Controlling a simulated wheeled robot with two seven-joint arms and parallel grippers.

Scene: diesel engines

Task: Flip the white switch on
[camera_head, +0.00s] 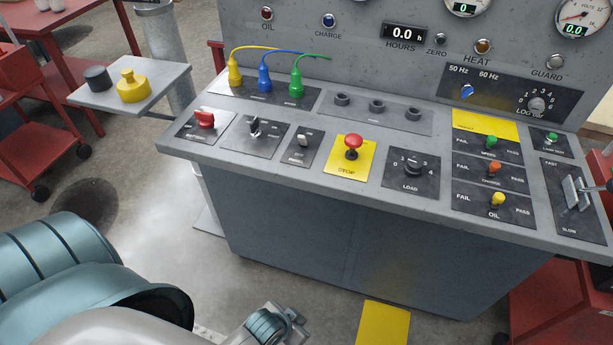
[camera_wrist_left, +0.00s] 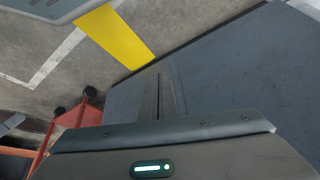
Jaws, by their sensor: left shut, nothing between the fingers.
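The white switch (camera_head: 303,139) is a small pale rocker or lever on a dark plate on the grey console's top, between a black rotary knob (camera_head: 254,129) and the red stop button (camera_head: 352,146). I cannot tell its position clearly. My left gripper (camera_head: 292,322) is low at the bottom of the head view, in front of the console and well apart from the switch. In the left wrist view its fingers (camera_wrist_left: 158,98) are together and empty, with the console's blue-grey front beyond. The switch is not in the wrist view. My right gripper is not in view.
The console (camera_head: 330,215) also carries a red switch (camera_head: 204,119), a yellow-plated stop button, a load knob (camera_head: 413,165) and toggles. Coloured plugs (camera_head: 264,76) stand behind. A small side table (camera_head: 100,97) and red carts are left. Open floor lies before the console.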

